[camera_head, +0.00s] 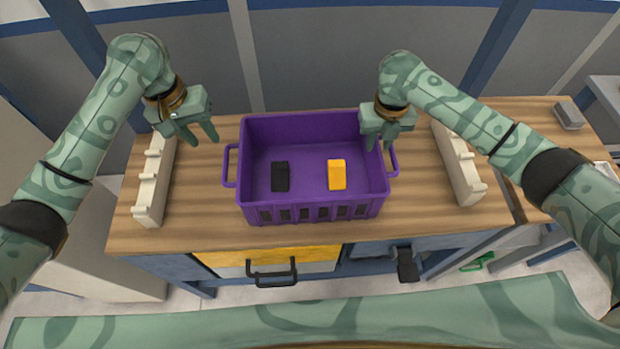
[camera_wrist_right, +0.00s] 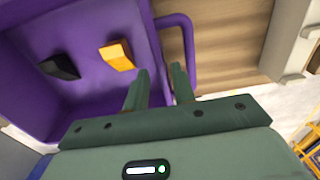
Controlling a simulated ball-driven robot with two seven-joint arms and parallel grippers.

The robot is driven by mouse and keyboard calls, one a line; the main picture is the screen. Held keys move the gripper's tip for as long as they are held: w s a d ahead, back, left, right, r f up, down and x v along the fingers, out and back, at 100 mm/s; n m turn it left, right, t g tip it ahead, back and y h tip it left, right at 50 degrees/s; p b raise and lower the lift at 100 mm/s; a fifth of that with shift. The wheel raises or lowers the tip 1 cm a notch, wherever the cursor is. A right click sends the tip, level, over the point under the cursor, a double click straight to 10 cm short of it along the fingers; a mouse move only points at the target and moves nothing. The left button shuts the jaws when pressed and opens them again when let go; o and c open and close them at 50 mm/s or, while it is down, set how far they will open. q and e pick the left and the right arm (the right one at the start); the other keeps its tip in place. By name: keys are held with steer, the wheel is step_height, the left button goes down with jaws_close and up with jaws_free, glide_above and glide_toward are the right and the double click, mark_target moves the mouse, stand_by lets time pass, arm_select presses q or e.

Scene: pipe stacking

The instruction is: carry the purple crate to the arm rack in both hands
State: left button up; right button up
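The purple crate (camera_head: 312,207) stands upright on the wooden workbench, with a loop handle on its left end and one on its right end. A black block (camera_head: 281,176) and a yellow block (camera_head: 337,174) lie inside it; both also show in the right wrist view. My left gripper (camera_head: 202,136) is open and empty, up and left of the crate, apart from the left handle (camera_head: 229,166). My right gripper (camera_head: 382,141) is open over the crate's right end. In the right wrist view its fingers (camera_wrist_right: 160,88) are apart near the right handle (camera_wrist_right: 181,45); I cannot tell whether they touch it.
The wooden workbench (camera_head: 200,228) carries a cream notched rack (camera_head: 154,180) left of the crate and another (camera_head: 458,168) right of it. A small grey block (camera_head: 569,115) lies at the far right. Bare wood shows between the crate and each rack.

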step_height(320, 180, up, 5)
steer(key=shift+f, duration=0.1)
stand_by(0.6)
